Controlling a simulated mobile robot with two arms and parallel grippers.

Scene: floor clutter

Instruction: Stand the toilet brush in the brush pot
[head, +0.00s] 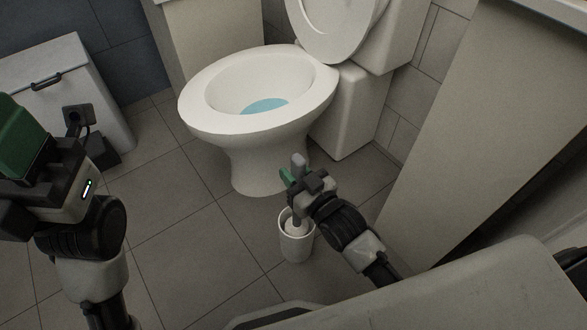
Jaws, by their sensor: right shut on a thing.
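The white brush pot (296,248) stands upright on the floor in front of the toilet. The toilet brush (298,160) has a grey handle, whose top shows above my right gripper. My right gripper (299,179) is shut on the handle, above the pot. The brush's pale head shows within the pot's opening; whether it touches the bottom is hidden. My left gripper (22,140) is at the left edge, far from the pot, with a green part showing; its fingertips cannot be made out.
The white toilet (230,130) stands just behind the pot, its lid raised. A white bin-like box (70,85) stands at the back left. A pale panel (475,120) rises close on the right. Tiled floor left of the pot is clear.

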